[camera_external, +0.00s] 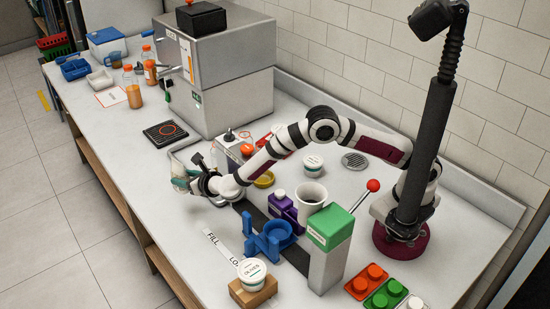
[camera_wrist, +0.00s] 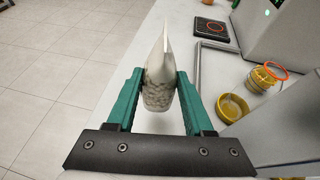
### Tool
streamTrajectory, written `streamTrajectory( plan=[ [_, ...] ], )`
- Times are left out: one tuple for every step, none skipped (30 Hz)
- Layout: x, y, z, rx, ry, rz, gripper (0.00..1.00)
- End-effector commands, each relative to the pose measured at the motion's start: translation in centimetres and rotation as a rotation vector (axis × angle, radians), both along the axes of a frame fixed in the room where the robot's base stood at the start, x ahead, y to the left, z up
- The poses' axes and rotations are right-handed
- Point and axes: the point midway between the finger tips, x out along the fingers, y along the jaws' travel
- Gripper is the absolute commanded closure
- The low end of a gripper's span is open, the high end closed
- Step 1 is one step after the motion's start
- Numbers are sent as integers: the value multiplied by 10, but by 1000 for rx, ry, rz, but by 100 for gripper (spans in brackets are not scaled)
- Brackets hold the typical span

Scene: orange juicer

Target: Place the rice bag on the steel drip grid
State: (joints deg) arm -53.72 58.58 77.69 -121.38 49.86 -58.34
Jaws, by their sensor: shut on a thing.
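My gripper (camera_wrist: 160,95) is shut on the rice bag (camera_wrist: 158,88), a pale, clear-topped bag with speckled contents, held upright between the green fingers. In the external view my gripper (camera_external: 184,181) is at the counter's front edge, and the bag is small and mostly hidden there. A dark square grid plate (camera_external: 166,133) with an orange ring lies flat in front of the big steel machine, behind my gripper. It also shows at the top of the wrist view (camera_wrist: 212,27). A round grey slotted disc (camera_external: 355,160) lies near the back wall. I cannot tell which is the steel drip grid.
The big steel machine (camera_external: 232,103) stands behind the dark plate. A bent metal bar (camera_wrist: 198,65) and a yellow dish (camera_wrist: 232,107) are right of the bag. Orange bottles (camera_external: 133,95) stand farther left. A blue holder (camera_external: 270,240) and green-topped box (camera_external: 330,228) stand in front.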

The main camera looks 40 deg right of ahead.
Motion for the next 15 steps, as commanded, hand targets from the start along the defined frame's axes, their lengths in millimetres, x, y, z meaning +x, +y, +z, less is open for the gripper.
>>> streamTrajectory(
  plan=[
    [0,0,4,1,-1,0,100],
    [0,0,6,1,-1,0,100],
    [0,0,9,1,-1,0,100],
    [0,0,13,1,-1,0,100],
    [0,0,18,2,-2,-1,100],
    [0,0,29,3,-3,-1,100],
    [0,0,39,6,-3,-1,100],
    [0,0,47,5,-3,-1,100],
    [0,0,61,6,-3,0,100],
    [0,0,70,6,-3,-1,100],
    [0,0,79,6,-3,-1,100],
    [0,0,90,5,-2,-1,100],
    [0,0,97,5,-2,-1,100],
    [0,0,103,4,-2,0,100],
    [0,0,113,4,-2,0,100]
  ],
)
